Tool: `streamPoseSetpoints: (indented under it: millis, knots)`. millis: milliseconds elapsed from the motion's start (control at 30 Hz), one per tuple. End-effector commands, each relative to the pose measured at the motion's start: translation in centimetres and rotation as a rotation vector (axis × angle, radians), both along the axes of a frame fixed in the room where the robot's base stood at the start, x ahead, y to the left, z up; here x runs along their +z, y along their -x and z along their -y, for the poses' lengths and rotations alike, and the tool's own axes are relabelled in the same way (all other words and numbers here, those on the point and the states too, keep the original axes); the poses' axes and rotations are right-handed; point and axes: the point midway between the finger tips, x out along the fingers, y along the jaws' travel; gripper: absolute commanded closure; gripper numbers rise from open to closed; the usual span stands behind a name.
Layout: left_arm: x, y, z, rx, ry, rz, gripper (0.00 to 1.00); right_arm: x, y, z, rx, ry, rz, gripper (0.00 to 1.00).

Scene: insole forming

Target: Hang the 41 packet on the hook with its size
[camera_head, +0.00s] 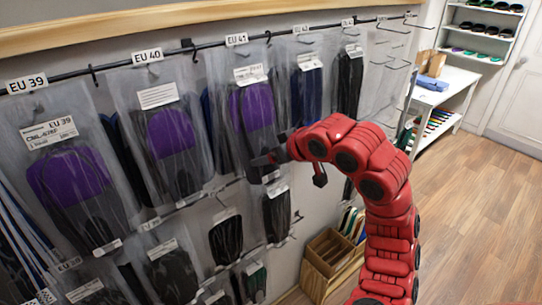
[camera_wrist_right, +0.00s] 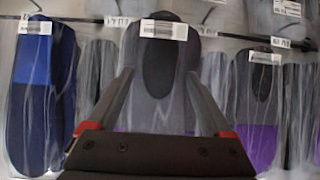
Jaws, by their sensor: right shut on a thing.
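A clear packet with a purple and dark grey insole (camera_head: 252,108) is at the EU 41 label (camera_head: 237,40) on the upper rail. It has a white printed label near its top. My right gripper (camera_head: 268,160) is at its lower part, shut on it. The wrist view, which looks upside down, shows the packet (camera_wrist_right: 160,68) in front of the fingers (camera_wrist_right: 158,78), with its grey end and barcode label up. A dark hook (camera_head: 268,36) shows near the EU 41 label. Whether the packet's top hangs on a hook is unclear. My left gripper is out of view.
The EU 40 packet (camera_head: 170,135) hangs close on the left and a blue packet (camera_head: 307,88) close on the right. A lower rail holds dark packets (camera_head: 226,238). A wooden crate (camera_head: 328,255) stands below. The floor at right is clear.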

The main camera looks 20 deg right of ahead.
Motion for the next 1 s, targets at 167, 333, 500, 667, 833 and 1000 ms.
streamPoseSetpoints:
  millis: [167,333,500,667,833,1000]
  knots:
    - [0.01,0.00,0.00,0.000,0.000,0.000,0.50,0.02,0.00,-0.01,0.000,0.000,0.001,1.00]
    - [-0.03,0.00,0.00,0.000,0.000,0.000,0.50,0.00,0.01,-0.02,0.000,0.000,0.001,1.00]
    - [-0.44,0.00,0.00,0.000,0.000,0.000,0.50,-0.15,0.00,-0.05,0.001,-0.001,0.002,1.00]
    - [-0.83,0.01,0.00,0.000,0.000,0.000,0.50,-0.20,-0.01,-0.07,0.002,-0.001,0.003,1.00]
    - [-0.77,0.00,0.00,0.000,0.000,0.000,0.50,-0.13,-0.01,-0.02,0.000,-0.001,0.002,1.00]
    - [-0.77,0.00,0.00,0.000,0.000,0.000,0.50,-0.15,0.00,-0.02,0.001,-0.001,0.001,0.00]
